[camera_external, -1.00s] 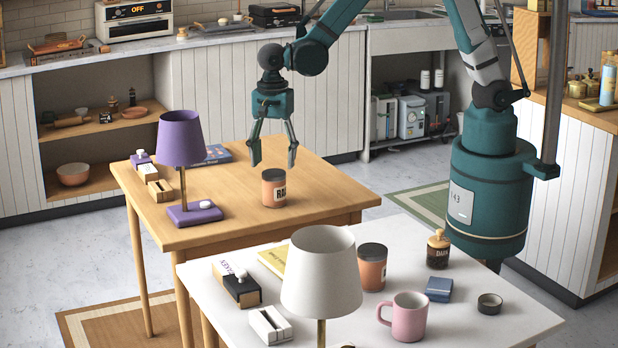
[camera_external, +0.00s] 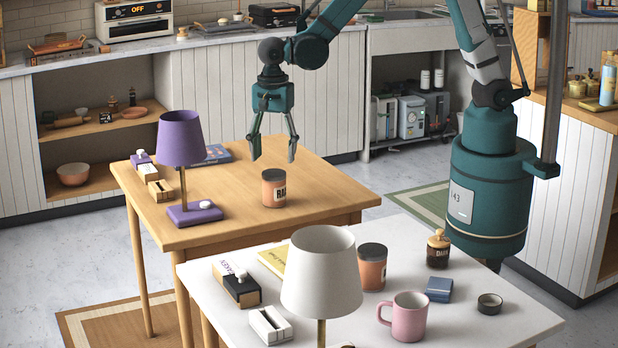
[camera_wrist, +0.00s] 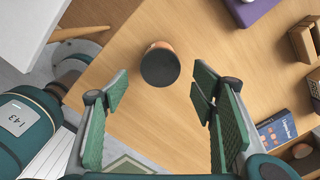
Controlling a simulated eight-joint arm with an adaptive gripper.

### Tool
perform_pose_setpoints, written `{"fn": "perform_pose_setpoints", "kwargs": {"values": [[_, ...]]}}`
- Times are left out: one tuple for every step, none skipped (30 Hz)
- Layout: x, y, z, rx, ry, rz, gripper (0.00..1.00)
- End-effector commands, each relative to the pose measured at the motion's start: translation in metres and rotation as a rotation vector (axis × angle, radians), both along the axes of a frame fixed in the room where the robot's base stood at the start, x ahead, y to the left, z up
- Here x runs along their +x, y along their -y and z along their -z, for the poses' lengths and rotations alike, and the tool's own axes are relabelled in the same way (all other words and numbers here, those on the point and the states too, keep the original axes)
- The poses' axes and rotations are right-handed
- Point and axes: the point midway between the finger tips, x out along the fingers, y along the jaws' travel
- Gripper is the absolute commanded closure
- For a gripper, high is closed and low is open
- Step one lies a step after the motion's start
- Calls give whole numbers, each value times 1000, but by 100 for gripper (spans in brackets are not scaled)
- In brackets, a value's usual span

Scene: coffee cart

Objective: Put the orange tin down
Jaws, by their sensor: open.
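An orange tin (camera_external: 273,189) with a dark lid and a dark label stands upright on the wooden table (camera_external: 240,228). In the wrist view its dark round lid (camera_wrist: 160,67) shows from above, ahead of and between the fingers. My gripper (camera_external: 272,158) is open and empty above the table, just above and behind the tin, apart from it. The open fingers also show in the wrist view (camera_wrist: 160,95). A second orange tin (camera_external: 372,268) with a dark lid stands on the white table (camera_external: 420,325).
A purple lamp (camera_external: 181,140) stands left of the tin, with small boxes (camera_external: 159,190) and a blue book (camera_external: 212,155) behind. The white table also holds a white lamp (camera_external: 321,270), a pink mug (camera_external: 405,317) and a dark jar (camera_external: 438,250). The wooden table's right side is clear.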

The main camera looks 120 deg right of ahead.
Motion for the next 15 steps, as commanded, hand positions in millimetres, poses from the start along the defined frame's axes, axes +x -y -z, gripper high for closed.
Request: {"fn": "perform_pose_setpoints", "kwargs": {"values": [[-1, -1, -2, -1, 2, -9, 43], [-1, -2, -3, -1, 4, -16, 43], [-2, -4, -6, -3, 7, -28, 43], [-3, -5, -8, -3, 10, -40, 43], [-4, -7, -11, -4, 13, -54, 43], [-5, -10, -15, -6, 18, -75, 43], [-6, -12, -19, -9, 23, -93, 43], [-8, -14, -22, -11, 28, -112, 43], [-9, -17, -28, -14, 35, -141, 43], [-11, -20, -32, -16, 40, -166, 43], [-13, -23, -37, -19, 46, -191, 43], [-15, -27, -43, -23, 54, -226, 43], [-17, -30, -48, -27, 62, -253, 43], [-19, -33, -52, -31, 68, -282, 43], [-22, -37, -59, -36, 76, -320, 43]]}}
